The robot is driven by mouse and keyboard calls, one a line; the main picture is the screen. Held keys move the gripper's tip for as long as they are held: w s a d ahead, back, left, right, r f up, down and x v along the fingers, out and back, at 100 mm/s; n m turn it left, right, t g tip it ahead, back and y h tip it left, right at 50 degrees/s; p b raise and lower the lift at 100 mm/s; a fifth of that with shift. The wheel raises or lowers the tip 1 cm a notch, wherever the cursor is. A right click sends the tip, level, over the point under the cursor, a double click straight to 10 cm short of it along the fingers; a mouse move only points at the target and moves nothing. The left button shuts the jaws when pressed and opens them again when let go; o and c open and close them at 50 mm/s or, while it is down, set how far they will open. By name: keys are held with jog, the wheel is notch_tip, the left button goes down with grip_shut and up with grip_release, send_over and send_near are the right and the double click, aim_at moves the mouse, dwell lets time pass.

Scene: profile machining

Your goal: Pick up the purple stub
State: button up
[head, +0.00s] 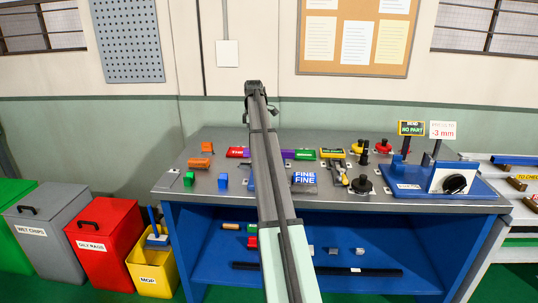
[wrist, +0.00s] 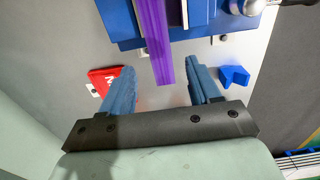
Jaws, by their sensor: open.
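The purple stub (wrist: 152,35) is a long purple bar in the wrist view, running from the top edge down to an end near the middle. It lies over a blue fixture (wrist: 122,25). In the head view a small purple piece (head: 288,154) shows just right of my arm; the rest is hidden behind the arm. My gripper (wrist: 162,75) is open, with one blue finger on each side of the stub's near end in the picture and a gap on both sides. Whether the end is at fingertip depth I cannot tell. My arm hides the fingers in the head view.
A red labelled block (wrist: 106,80) lies left of the fingers and a blue angled piece (wrist: 233,77) lies to the right. The workbench (head: 215,200) holds several coloured blocks, a FINE sign (head: 304,178) and a blue stop fixture (head: 440,190). Bins stand at the left.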

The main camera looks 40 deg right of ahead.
jog(key=shift+f, duration=2.85)
grip_shut()
